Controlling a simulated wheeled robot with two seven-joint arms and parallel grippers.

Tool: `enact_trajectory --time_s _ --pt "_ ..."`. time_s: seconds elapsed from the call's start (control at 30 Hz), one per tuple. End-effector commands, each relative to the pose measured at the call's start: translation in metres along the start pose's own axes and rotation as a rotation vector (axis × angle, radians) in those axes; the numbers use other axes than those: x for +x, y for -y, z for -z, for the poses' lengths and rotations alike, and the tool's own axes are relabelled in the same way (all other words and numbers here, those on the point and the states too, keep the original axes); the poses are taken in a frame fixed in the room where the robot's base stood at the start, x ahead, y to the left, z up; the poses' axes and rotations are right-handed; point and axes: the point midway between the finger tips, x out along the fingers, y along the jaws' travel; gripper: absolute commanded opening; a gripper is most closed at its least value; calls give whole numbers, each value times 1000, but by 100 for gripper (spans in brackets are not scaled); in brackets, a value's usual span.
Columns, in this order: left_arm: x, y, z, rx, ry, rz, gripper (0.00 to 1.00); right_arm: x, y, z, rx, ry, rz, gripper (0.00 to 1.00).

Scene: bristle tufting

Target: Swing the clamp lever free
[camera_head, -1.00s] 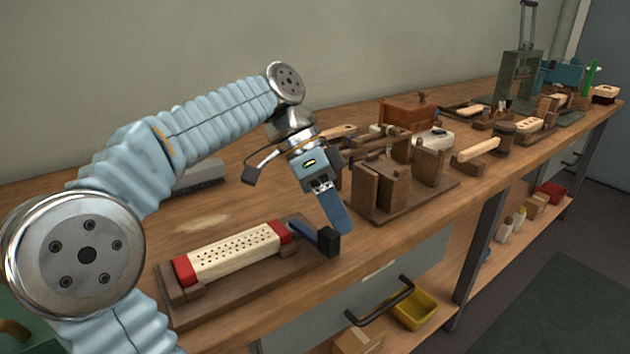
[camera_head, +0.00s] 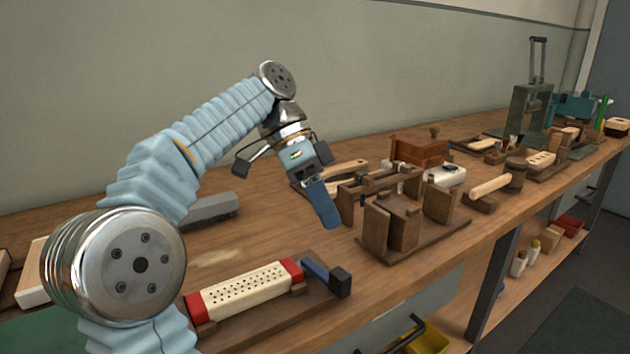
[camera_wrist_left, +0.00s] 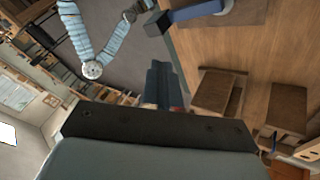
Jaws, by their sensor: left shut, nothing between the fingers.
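The clamp fixture (camera_head: 325,315) is a wooden board near the bench's front edge, bearing a pale perforated block (camera_head: 245,291) with red ends. Its blue clamp lever (camera_head: 318,270) with a black end (camera_head: 340,282) lies at the block's right end. In the left wrist view the lever (camera_wrist_left: 198,11) and its black end (camera_wrist_left: 157,23) show at the top. My left gripper (camera_head: 327,217) is shut and empty, above and beyond the lever, apart from it. Its blue fingers (camera_wrist_left: 160,82) also show in the left wrist view. My right gripper cannot be made out.
A fixture with upright wooden blocks (camera_head: 405,227) stands close to the right of my left gripper. A grey block (camera_head: 210,208) lies behind.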

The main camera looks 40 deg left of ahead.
Motion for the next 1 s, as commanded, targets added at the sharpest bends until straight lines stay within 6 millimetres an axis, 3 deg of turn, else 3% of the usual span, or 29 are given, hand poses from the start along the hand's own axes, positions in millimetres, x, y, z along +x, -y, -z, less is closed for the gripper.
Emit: enact_trajectory --time_s 0.1,0.27,1.0 --pt "-26 -3 4 2 0 0 0 -16 7 0 -1 1 1 100" --pt "-40 -2 2 1 0 1 0 -25 11 0 -4 2 3 100" --pt "-41 0 0 1 0 2 0 -25 11 0 -4 3 3 100"
